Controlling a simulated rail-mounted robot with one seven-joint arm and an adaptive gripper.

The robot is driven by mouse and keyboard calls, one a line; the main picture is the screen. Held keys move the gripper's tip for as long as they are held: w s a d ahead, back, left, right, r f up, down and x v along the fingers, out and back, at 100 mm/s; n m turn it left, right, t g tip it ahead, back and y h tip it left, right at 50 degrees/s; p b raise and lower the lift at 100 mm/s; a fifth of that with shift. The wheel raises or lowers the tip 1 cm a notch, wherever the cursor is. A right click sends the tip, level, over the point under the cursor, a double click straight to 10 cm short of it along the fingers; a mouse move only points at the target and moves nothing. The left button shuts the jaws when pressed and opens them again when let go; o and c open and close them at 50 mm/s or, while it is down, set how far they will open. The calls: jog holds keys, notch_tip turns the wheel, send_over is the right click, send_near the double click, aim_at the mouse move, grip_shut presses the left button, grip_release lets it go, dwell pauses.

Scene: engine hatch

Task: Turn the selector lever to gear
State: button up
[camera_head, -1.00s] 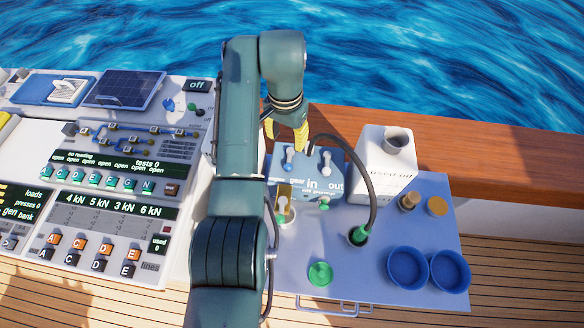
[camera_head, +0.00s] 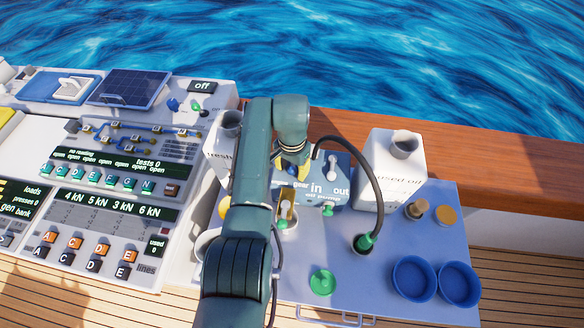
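The oil pump (camera_head: 338,202) is a blue box on the grey-blue bench top, with "gear", "in", "out" and "oil pump" lettering on its front. The selector lever is at the left of its top; my gripper and wrist hide most of it. A second pale lever (camera_head: 332,165) stands at the right of the box. My gripper (camera_head: 291,170) points down over the left part of the box, with only a little yellow finger showing. I cannot tell whether it is open or shut, or whether it touches the lever.
A black hose runs from the pump to a green fitting (camera_head: 363,243). A white used oil jug (camera_head: 393,172) stands right of the pump, and a fresh oil jug (camera_head: 222,150) stands left behind my arm.

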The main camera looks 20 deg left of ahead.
grip_shut()
jog(key=shift+d+n, duration=0.2)
jog(key=shift+n, duration=0.1)
dwell(0.6)
jog(key=shift+w+d+n, duration=0.2)
jog(key=shift+d+n, duration=0.2)
jog(key=shift+n, duration=0.5)
jog(key=shift+w+d+f+n+b, duration=0.1)
jog(key=shift+w+d+n+b, duration=0.15)
jog(key=shift+n, duration=0.35)
jog(key=shift+w+d+f+n+b, duration=0.1)
jog(key=shift+d+n+b, duration=0.15)
jog(key=shift+n, duration=0.35)
jog(key=shift+w+d+f+n+b, duration=0.1)
jog(key=shift+w+d+n+b, duration=0.1)
jog(key=shift+n+b, duration=0.35)
jog(key=shift+w+d+n+b, duration=0.15)
jog(key=shift+n+b, duration=0.25)
jog(key=shift+n, duration=0.15)
jog(key=shift+w+d+n+b, duration=0.25)
jog(key=shift+w+n+b, duration=0.1)
jog(key=shift+n+b, duration=0.7)
